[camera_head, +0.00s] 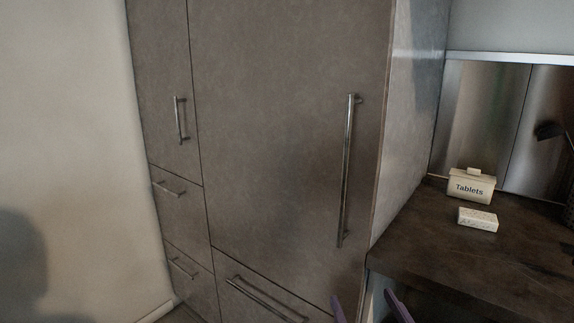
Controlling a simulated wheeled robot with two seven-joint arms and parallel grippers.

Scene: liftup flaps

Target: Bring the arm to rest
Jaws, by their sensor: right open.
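My right gripper (366,306) shows at the bottom edge, right of centre, as two purple fingertips set apart, open with nothing between them. It is in front of the lower right of the tall cabinet and the counter's front corner. The rest of that arm is below the picture. My left gripper is not in view. The tall grey-brown cabinet (280,120) has its doors and drawers shut.
A long vertical handle (346,170) and a lower drawer handle (262,298) stick out from the cabinet. On the dark counter (450,250) stand a "Tablets" box (470,187) and a small pale block (478,219). A pale wall (70,120) is at left.

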